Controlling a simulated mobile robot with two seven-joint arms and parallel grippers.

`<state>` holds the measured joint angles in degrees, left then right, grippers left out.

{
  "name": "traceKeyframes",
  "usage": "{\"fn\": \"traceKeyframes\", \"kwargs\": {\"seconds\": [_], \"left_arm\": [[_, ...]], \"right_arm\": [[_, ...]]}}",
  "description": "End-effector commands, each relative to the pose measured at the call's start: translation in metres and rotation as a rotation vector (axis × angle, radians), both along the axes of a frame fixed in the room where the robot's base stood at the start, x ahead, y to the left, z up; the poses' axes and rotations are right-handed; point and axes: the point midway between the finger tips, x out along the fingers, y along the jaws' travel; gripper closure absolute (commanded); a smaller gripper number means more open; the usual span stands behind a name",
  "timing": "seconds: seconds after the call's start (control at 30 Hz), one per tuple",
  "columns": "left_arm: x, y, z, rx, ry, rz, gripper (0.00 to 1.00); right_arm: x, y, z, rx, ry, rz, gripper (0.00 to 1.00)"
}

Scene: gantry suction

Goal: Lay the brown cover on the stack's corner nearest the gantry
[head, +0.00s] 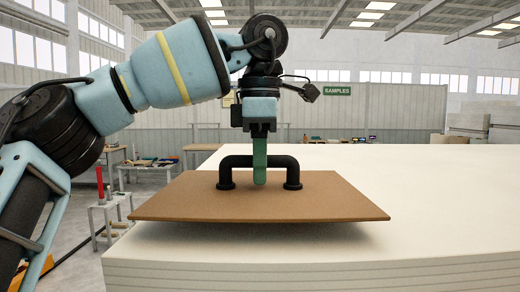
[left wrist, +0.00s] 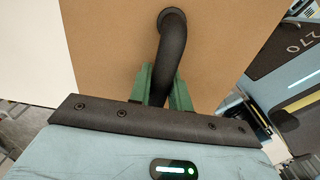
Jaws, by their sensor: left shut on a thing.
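The brown cover (head: 262,206) is a flat board with a black arched handle (head: 232,161) on top. In the head view it hangs level just above the near left corner of the stack (head: 400,237), with a shadow under it, and its left edge reaches past the stack's side. My left gripper (head: 260,180) points straight down and is shut on the handle's middle. In the left wrist view its green fingers (left wrist: 167,88) sit on either side of the black handle, with the brown cover (left wrist: 110,50) behind. My right gripper is not in view.
The white stack of sheets fills the right and front, its top bare beyond the cover. At left stand a small grey stand (head: 104,222) with a red item (head: 100,183) and a workbench with tools (head: 150,163). A green SAMPLES sign (head: 337,90) hangs at the back.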

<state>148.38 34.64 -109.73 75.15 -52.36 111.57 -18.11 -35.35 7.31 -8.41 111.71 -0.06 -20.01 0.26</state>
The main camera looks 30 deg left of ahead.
Motion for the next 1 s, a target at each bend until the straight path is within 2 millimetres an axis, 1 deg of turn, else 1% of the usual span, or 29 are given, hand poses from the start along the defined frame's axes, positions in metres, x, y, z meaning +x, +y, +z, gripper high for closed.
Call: {"fn": "traceKeyframes", "kwargs": {"seconds": [0.1,0.3,1.0], "left_arm": [[-0.001,0.0,-0.009,0.0,0.0,-0.001,1.0],[-0.001,0.0,-0.019,-0.001,-0.003,0.0,1.0],[-0.001,0.0,-0.023,-0.001,-0.002,0.0,1.0]], "right_arm": [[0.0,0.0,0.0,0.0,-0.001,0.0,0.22],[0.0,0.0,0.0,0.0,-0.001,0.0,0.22],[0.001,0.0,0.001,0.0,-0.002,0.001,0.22]]}}
